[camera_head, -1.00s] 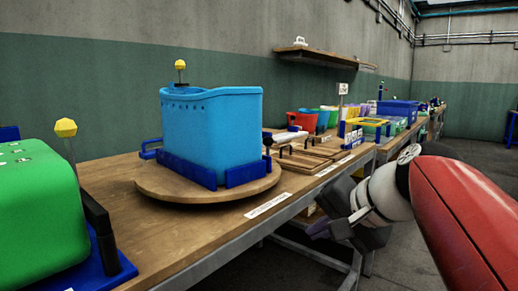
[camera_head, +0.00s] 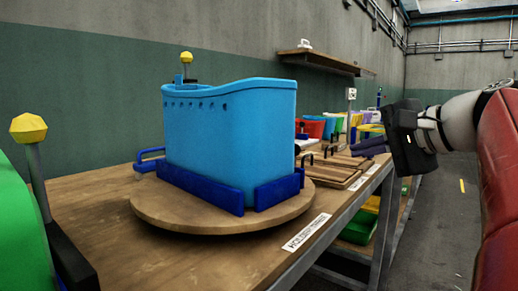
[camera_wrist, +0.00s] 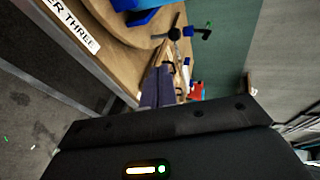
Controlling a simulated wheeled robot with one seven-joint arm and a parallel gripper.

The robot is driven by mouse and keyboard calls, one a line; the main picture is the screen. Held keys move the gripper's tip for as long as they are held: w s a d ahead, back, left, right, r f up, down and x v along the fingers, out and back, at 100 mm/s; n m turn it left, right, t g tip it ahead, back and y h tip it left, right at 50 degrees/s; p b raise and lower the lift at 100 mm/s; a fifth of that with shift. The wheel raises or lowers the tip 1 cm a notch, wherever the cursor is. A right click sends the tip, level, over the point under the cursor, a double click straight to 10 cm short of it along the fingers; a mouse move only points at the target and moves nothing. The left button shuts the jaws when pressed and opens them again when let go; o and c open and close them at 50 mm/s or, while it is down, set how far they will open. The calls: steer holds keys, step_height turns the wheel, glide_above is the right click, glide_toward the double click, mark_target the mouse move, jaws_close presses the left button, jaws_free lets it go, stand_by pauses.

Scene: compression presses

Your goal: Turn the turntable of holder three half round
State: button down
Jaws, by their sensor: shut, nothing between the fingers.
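The turntable (camera_head: 225,222) is a round wooden disc on the workbench. Part of it shows in the wrist view (camera_wrist: 143,34). A light blue bin (camera_head: 230,140) stands upright on it, held by dark blue corner brackets (camera_head: 278,191). A label (camera_head: 306,232) on the bench edge in front is partly readable; in the wrist view the label (camera_wrist: 70,25) ends in "THREE". My gripper (camera_head: 368,147) is right of the turntable, near the bench edge, apart from it. Its dark fingers (camera_wrist: 157,86) are shut and empty, pointing left in the head view.
A green bin (camera_head: 25,225) and a yellow knob (camera_head: 28,128) on a post stand at the near left. Wooden boards with dark handles (camera_head: 335,168) lie beyond the turntable. Several coloured bins stand farther along. The floor right of the bench is clear.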

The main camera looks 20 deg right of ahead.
glide_above(309, 180)
steer(key=s+d, duration=0.1)
steer(key=s, duration=0.3)
step_height(309, 180, down, 4)
steer(key=shift+w+a+r, duration=0.2)
steer(key=shift+w, duration=0.45)
steer(key=shift+w+a+r, duration=0.15)
steer(key=shift+w+r, duration=0.05)
steer(key=shift+w, duration=0.4)
steer(key=shift+w+a+r, duration=0.2)
steer(key=shift+w, duration=0.45)
steer(key=shift+w, duration=0.1)
